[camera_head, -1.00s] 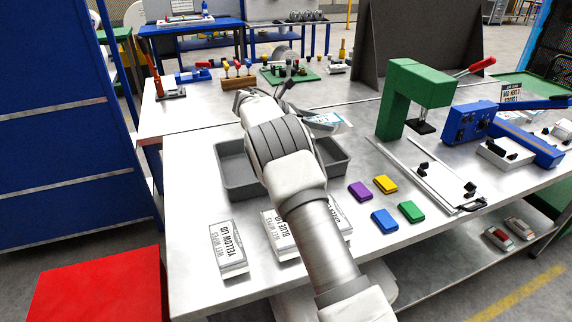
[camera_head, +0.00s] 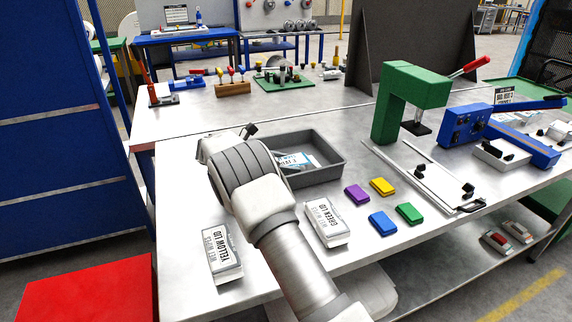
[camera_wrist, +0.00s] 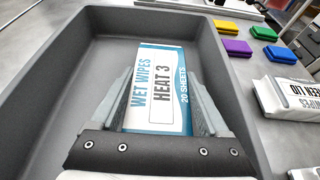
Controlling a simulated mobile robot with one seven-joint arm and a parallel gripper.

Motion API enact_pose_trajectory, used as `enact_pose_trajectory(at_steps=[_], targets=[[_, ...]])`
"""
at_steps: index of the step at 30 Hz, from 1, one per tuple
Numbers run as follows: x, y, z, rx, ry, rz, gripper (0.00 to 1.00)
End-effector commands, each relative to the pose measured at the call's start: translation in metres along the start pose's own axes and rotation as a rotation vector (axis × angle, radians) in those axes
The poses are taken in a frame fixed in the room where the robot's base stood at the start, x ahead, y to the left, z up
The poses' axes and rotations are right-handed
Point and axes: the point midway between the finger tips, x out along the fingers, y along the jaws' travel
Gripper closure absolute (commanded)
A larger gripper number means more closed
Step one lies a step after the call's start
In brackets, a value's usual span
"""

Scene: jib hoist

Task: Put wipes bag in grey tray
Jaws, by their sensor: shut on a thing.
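The wipes bag (camera_wrist: 161,88) is a white and blue packet marked "WET WIPES HEAT 3". My gripper (camera_wrist: 160,105) has its two fingers on either side of the bag and is shut on it. The bag is inside the outline of the grey tray (camera_wrist: 42,85); whether it touches the tray floor I cannot tell.
Packs marked yellow lid (camera_head: 222,254) and green lid (camera_head: 327,222) lie in front of the tray. Purple (camera_head: 357,194), yellow (camera_head: 382,187), blue (camera_head: 383,223) and green (camera_head: 409,213) blocks lie to its right. A green press (camera_head: 410,95) stands further right.

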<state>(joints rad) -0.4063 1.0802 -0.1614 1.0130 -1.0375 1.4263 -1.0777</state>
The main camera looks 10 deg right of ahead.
Motion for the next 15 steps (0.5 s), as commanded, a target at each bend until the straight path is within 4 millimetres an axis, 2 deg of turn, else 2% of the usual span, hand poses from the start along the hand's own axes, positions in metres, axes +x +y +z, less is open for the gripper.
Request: enact_pose_trajectory(at_steps=[8, 9, 12, 15], targets=[[0.0007, 0.0002, -0.0014, 0.001, 0.0, 0.001, 0.8], [0.0006, 0.0003, -0.0014, 0.001, 0.0, 0.001, 0.16], [0.0006, 0.0003, -0.0013, 0.001, 0.0, 0.001, 0.0], [0.0006, 0.0002, -0.0013, 0.001, 0.0, 0.001, 0.0]])
